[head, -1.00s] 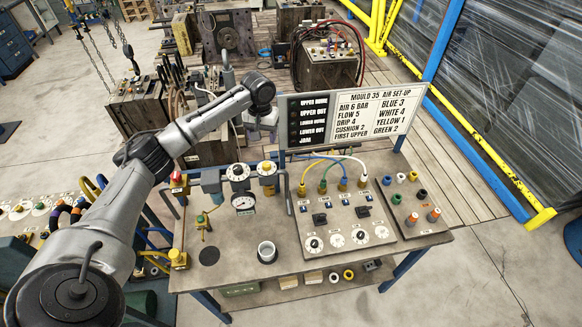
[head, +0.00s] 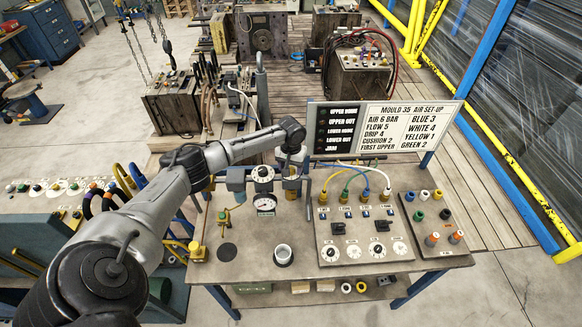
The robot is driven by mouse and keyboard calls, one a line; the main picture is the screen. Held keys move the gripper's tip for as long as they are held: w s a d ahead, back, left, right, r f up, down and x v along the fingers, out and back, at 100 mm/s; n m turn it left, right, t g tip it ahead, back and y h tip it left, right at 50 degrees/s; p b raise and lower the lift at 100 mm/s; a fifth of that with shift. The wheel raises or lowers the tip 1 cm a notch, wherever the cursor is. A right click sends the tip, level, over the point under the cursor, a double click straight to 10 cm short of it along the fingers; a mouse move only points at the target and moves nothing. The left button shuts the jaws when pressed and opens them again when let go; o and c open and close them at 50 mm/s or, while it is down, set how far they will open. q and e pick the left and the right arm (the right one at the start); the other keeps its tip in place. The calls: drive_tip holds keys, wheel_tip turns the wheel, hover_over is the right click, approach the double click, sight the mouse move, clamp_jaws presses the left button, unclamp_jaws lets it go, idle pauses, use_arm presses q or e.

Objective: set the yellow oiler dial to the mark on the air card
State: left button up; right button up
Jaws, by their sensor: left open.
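The air card (head: 385,128) stands upright at the back of the bench and reads "DRIP 4", with "FLOW 5" above it. My left gripper (head: 292,167) points down at the back of the bench, just left of the card, over the oiler unit (head: 291,193) with its amber bowl. The gripper is open and appears empty. It covers the yellow oiler dial, so I cannot read its setting or tell whether the fingers touch it. A white dial with a dark knob (head: 262,173) sits just left of it, above a round gauge (head: 265,204). My right gripper is not in view.
A valve panel (head: 365,226) with coloured hoses and white dials lies right of the oiler. A plug board (head: 436,219) is beside it. A yellow fitting (head: 197,250) is at the bench's left edge.

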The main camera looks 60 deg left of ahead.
use_arm(q)
drive_tip(key=shift+f, duration=0.25)
drive_tip(key=c, duration=0.9)
